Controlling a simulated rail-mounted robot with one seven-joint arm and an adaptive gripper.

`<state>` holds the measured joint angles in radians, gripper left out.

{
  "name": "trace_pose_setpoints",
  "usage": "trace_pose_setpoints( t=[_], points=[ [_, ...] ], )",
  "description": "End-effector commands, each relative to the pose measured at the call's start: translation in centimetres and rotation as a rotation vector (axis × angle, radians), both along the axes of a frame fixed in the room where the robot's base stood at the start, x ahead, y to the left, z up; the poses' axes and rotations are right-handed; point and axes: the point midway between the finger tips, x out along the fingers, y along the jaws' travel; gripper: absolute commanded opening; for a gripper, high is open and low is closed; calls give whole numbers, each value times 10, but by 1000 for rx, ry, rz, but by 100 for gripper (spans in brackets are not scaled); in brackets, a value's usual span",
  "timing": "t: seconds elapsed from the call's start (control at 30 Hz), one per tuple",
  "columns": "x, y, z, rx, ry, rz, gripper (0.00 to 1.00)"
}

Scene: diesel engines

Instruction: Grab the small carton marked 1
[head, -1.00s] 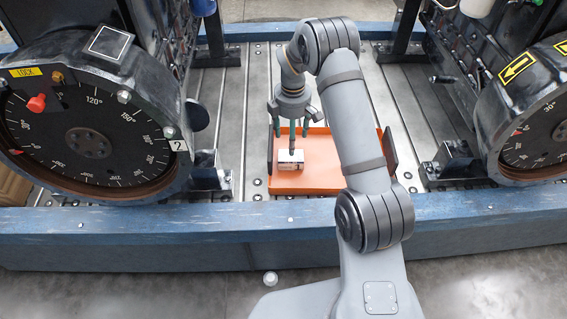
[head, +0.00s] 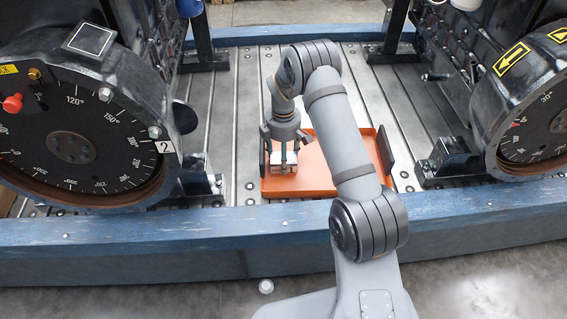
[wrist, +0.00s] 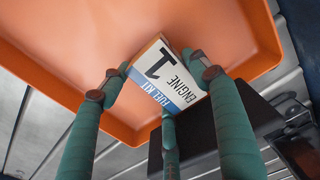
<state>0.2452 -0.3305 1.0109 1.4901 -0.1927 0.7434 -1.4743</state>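The small carton (head: 283,166) is a white box in the left part of the orange tray (head: 312,186). The wrist view shows the carton (wrist: 166,75) close up, with a large black 1, the words ENGINE and FUEL KIT, and a blue band. My gripper (head: 283,155) is down over the carton, pointing downward. Its green fingers stand around the carton, one at the left, one at the right and one at the near edge, as the wrist view of my gripper (wrist: 163,80) shows. Whether the fingers press on it cannot be told. The carton appears to rest on the tray floor.
The tray's right part is bare. Dark upright plates stand at the tray's left and right ends. Engines with round dials stand left (head: 75,150) and right (head: 530,130). A blue beam (head: 150,235) runs along the front. Slotted metal floor (head: 225,110) surrounds the tray.

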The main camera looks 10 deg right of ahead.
Motion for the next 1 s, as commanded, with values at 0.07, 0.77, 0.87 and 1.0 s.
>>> trace_pose_setpoints(
  t=[0.07,0.77,0.87,1.0],
  points=[
    [0,0,0,0,0,0,55],
    [0,0,1,0,-1,1,26],
    [1,0,6,0,-2,1,26],
    [3,0,28,0,-4,0,26]
  ],
)
